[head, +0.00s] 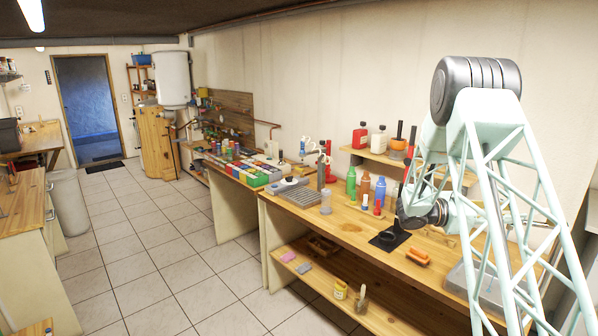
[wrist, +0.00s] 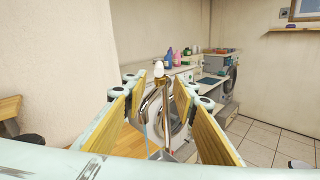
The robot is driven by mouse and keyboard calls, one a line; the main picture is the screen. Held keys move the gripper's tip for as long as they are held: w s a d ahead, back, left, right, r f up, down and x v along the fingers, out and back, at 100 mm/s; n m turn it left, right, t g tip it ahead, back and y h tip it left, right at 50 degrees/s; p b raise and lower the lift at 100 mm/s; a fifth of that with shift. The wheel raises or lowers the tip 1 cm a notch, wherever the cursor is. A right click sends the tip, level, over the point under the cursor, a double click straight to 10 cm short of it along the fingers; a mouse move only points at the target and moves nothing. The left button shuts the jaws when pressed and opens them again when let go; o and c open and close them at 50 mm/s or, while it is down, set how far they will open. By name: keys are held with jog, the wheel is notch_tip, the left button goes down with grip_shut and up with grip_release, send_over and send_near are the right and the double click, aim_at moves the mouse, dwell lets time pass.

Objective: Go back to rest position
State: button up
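In the wrist view my gripper (wrist: 157,88) shows two wood-coloured finger pads spread wide apart. It is open, with nothing clasped between the pads. A tap-like upright piece with a white top (wrist: 159,69) shows in the gap, and its distance is hard to judge. In the head view my pale green lattice arm rises at the right and folds down over the workbench (head: 345,222). The wrist end is above the right part of the bench. The fingers cannot be made out there behind the arm.
Bottles (head: 365,186), a black stand (head: 390,238) and an orange-and-wood brush (head: 418,256) stand on the bench near the arm. A shelf (head: 372,155) runs along the wall behind. The wrist view shows a washing machine (wrist: 180,112). The tiled floor (head: 150,260) is clear.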

jog(key=s+a+r+m+g+y+b, duration=0.15)
jog(key=s+a+r+m+y, duration=0.25)
jog(key=s+a, duration=0.6)
jog(key=s+a+r+m+y+b, duration=0.35)
jog(key=s+a, duration=0.35)
jog(key=s, duration=0.6)
jog(key=s+a+f+m+t+y+b, duration=0.1)
jog(key=s+a+m+t+y, duration=0.1)
jog(key=s+a, duration=0.6)
jog(key=s+a+f+m+t+y+b, duration=0.2)
jog(key=s+a+y, duration=0.3)
jog(key=s+a, duration=0.4)
jog(key=s+a+f+m+t+y+b, duration=0.2)
jog(key=s+a, duration=0.7)
jog(key=a, duration=1)
jog(key=shift+f+m+t+y, duration=0.25)
jog(key=shift+m+t+y, duration=0.3)
jog(key=shift+t+y, duration=0.15)
jog(key=shift+s, duration=0.1)
jog(key=o, duration=1.6)
jog(key=shift+o, duration=0.2)
jog(key=shift+d, duration=0.1)
